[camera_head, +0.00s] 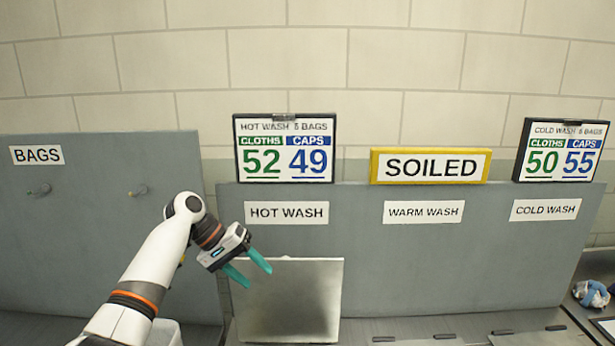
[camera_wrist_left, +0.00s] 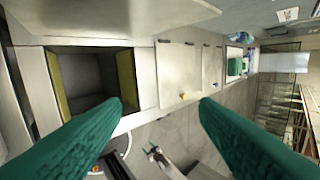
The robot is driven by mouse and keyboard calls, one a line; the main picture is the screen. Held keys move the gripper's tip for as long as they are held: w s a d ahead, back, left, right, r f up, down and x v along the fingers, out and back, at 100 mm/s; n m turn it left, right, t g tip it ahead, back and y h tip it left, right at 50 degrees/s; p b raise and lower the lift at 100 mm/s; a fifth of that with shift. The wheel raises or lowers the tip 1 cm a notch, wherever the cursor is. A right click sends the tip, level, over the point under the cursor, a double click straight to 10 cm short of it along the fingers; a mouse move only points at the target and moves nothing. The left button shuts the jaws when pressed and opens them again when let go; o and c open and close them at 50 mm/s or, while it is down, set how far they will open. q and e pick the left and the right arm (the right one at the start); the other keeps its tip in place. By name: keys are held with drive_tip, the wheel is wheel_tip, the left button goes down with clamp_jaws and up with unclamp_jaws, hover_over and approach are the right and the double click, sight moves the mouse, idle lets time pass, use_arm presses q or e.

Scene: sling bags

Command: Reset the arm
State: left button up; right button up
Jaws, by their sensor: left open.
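My left arm comes in from the lower left in the head view. Its left gripper (camera_head: 259,279) has two teal fingers, apart and with nothing between them. It hangs in front of the grey board, by the upper left of a raised metal lid (camera_head: 290,300) under the HOT WASH label (camera_head: 286,213). In the left wrist view the two green fingers spread apart, with empty space between them (camera_wrist_left: 160,105). My right gripper does not show in the head view.
An open square bin (camera_wrist_left: 146,75) shows left of centre in the wrist view, with closed lids (camera_wrist_left: 180,70) beside it. The BAGS board (camera_head: 90,230) has two pegs. A blue and white bundle (camera_head: 590,293) lies at the far right. The counter under WARM WASH (camera_head: 424,212) looks clear.

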use_arm(q)
drive_tip(key=s+f+m+t+y, duration=0.1)
drive_tip(key=s+f+y, duration=0.1)
drive_tip(key=s+f, duration=0.85)
drive_tip(key=s+f+y, duration=0.1)
drive_tip(key=s+f, duration=0.7)
drive_tip(key=f, duration=0.5)
drive_tip(key=s+a+r+t+y, duration=0.15)
drive_tip(key=s+a, duration=0.25)
drive_tip(key=s, duration=0.8)
drive_tip(key=s+a+t+y, duration=0.1)
drive_tip(key=s+a+y, duration=0.25)
drive_tip(key=s, duration=0.85)
wheel_tip(320, 180, down, 31)
drive_tip(key=g+b, duration=0.1)
drive_tip(key=b, duration=0.6)
drive_tip(key=s+a+f+g+b, duration=0.1)
drive_tip(key=s+a+f+b, duration=0.1)
drive_tip(key=s+f, duration=0.6)
drive_tip(key=s+a+f+b, duration=0.1)
drive_tip(key=s+f+b, duration=0.2)
drive_tip(key=s+f, duration=0.6)
wheel_tip(320, 180, down, 7)
drive_tip(key=shift+s+a+r+m+g+b, duration=0.15)
drive_tip(key=shift+s+a+m+g+b, duration=0.1)
drive_tip(key=shift+a+m+g+b, duration=0.1)
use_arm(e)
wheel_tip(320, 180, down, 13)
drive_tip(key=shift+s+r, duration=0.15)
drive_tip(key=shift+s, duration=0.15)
